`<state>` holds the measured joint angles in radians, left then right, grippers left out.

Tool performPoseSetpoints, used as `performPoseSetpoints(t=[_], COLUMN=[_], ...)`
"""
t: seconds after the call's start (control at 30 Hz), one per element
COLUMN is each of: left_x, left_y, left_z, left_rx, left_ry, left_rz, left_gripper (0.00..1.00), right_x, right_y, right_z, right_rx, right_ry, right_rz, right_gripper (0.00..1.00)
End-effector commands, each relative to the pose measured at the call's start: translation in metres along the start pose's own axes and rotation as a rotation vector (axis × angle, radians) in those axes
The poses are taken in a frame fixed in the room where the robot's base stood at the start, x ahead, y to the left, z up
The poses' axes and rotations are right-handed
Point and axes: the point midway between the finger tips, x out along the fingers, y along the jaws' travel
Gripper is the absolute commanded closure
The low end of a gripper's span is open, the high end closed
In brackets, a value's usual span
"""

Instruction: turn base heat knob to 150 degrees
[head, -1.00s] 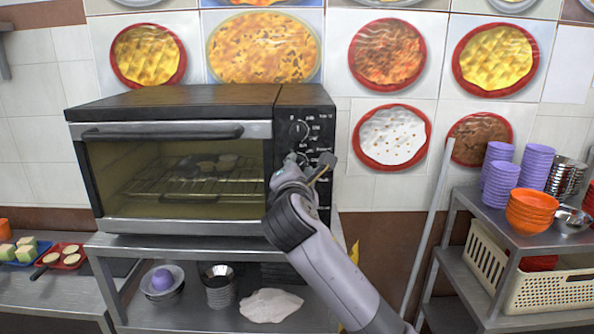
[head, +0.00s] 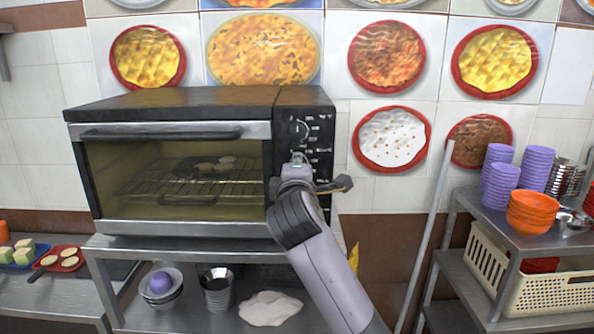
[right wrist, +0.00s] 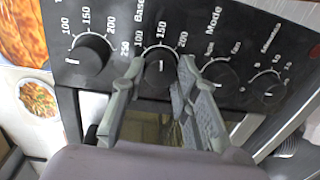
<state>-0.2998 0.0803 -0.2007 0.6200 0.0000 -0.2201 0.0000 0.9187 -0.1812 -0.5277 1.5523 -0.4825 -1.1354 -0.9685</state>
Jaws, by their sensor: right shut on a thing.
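The toaster oven (head: 180,105) stands on a steel shelf, its black control panel (head: 319,125) on the right side. In the right wrist view the base heat knob (right wrist: 161,62) is the second dial from the left, under the "Base" label with marks such as 100, 150 and 200. My right gripper (right wrist: 160,72) has one finger on each side of this knob and is shut on it. In the head view my right gripper (head: 299,160) covers the panel's middle. My left gripper is not in view.
Other knobs (right wrist: 90,55) sit close on both sides of the base knob. The oven's glass door (head: 180,180) is shut, with food on the rack inside. A steel rack (head: 450,275) with bowls and a cream basket (head: 520,280) stands at the right.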

Motion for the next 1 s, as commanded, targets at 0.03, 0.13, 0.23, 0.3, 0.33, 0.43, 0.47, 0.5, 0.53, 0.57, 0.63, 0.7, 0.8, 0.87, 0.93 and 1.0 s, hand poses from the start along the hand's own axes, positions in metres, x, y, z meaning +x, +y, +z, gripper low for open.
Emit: performPoseSetpoints(t=[0.03, 0.13, 0.23, 0.3, 0.33, 0.43, 0.47, 0.5, 0.53, 0.57, 0.63, 0.7, 0.8, 0.87, 0.93, 1.0], left_x=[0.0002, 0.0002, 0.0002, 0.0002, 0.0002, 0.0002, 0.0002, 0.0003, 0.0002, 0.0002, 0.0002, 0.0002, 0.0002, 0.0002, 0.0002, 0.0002], left_y=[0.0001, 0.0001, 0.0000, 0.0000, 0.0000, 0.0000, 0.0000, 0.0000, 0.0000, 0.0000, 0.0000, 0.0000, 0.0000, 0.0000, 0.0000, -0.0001], left_z=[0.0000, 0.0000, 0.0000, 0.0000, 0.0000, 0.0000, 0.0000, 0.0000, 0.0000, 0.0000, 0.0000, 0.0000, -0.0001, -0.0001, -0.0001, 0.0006], left_rx=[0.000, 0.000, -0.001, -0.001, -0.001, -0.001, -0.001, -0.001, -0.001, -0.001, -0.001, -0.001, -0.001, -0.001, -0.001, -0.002], left_ry=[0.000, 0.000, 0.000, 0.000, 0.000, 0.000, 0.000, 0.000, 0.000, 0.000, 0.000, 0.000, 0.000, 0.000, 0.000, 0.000], left_rz=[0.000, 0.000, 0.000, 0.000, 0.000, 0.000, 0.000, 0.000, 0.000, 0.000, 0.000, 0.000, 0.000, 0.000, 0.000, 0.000], left_gripper=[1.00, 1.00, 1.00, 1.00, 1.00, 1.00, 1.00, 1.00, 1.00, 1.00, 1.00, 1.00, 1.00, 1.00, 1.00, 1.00], right_x=[0.0002, 0.0002, 0.0003, 0.0003, 0.0003, 0.0003, 0.0003, 0.0003, 0.0003, 0.0003, 0.0003, 0.0002, 0.0002, 0.0002, 0.0001, 0.0000], right_y=[-0.0015, -0.0015, -0.0016, -0.0016, -0.0017, -0.0018, -0.0018, -0.0018, -0.0017, -0.0016, -0.0014, -0.0011, -0.0008, -0.0007, -0.0006, -0.0005], right_z=[0.0002, 0.0002, 0.0002, 0.0002, 0.0002, 0.0002, 0.0002, 0.0002, 0.0002, 0.0002, 0.0002, 0.0002, 0.0001, 0.0001, 0.0001, 0.0001], right_rx=[0.004, 0.008, 0.008, 0.008, 0.007, 0.007, 0.007, 0.007, 0.007, 0.007, 0.007, 0.006, 0.006, 0.006, 0.006, 0.006], right_ry=[0.000, 0.000, 0.000, 0.000, 0.000, 0.000, 0.000, 0.000, 0.000, 0.000, 0.000, 0.000, 0.000, 0.000, 0.000, 0.000], right_rz=[-0.003, -0.003, -0.003, -0.003, -0.003, -0.004, -0.004, -0.004, -0.004, -0.003, -0.003, -0.002, -0.002, -0.001, -0.001, -0.001], right_gripper=[1.00, 1.00, 1.00, 1.00, 1.00, 1.00, 0.70, 0.67, 0.65, 0.63, 0.59, 0.54, 0.52, 0.52, 0.52, 0.52])
